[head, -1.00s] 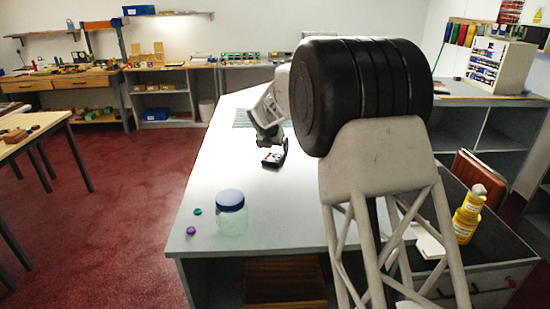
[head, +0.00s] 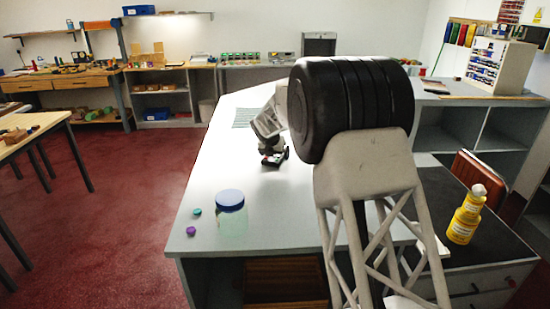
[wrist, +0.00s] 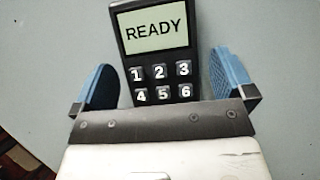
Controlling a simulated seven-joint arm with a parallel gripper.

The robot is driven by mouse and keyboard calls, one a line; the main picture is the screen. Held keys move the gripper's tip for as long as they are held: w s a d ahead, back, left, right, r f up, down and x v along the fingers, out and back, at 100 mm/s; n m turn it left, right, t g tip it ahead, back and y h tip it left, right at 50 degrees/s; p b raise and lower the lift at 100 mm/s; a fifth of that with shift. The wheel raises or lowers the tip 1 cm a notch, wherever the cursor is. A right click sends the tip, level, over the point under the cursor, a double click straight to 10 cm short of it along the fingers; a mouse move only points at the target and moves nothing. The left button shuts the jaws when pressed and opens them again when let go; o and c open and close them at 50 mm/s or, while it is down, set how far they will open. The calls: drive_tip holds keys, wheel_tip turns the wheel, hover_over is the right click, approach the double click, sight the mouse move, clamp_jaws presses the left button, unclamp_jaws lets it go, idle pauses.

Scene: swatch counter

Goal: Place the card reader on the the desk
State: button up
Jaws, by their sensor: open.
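The card reader (wrist: 157,52) is a dark handset with a pale screen reading "READY" and white number keys. In the head view, the card reader (head: 272,160) is small and partly covered, on the light grey desk (head: 207,166) just below the end of my arm. My gripper (wrist: 166,78) is open, with one blue finger on each side of the card reader. Gaps show between the fingers and the reader. The reader's lower part is hidden behind the gripper body. In the head view my gripper (head: 273,149) is small, and its fingers are hard to make out.
A clear jar with a blue lid (head: 231,212) stands at the desk's near left. A teal piece (head: 197,211) and a purple piece (head: 191,231) lie beside it. The desk's left side is largely clear.

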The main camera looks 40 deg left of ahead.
drive_tip(key=c, duration=1.1)
drive_tip(key=shift+r, duration=0.1)
drive_tip(key=shift+r, duration=1.8)
drive_tip(key=shift+s+d+r, duration=0.2)
drive_tip(key=shift+s+d, duration=1.5)
drive_tip(key=shift+d, duration=0.35)
drive_tip(key=shift+s+d+r, duration=0.25)
drive_tip(key=shift+s+d, duration=1.45)
drive_tip(key=shift+d, duration=0.35)
drive_tip(key=shift+s+d+r, duration=0.2)
drive_tip(key=shift+s+d, duration=1.5)
drive_tip(key=shift+d, duration=0.35)
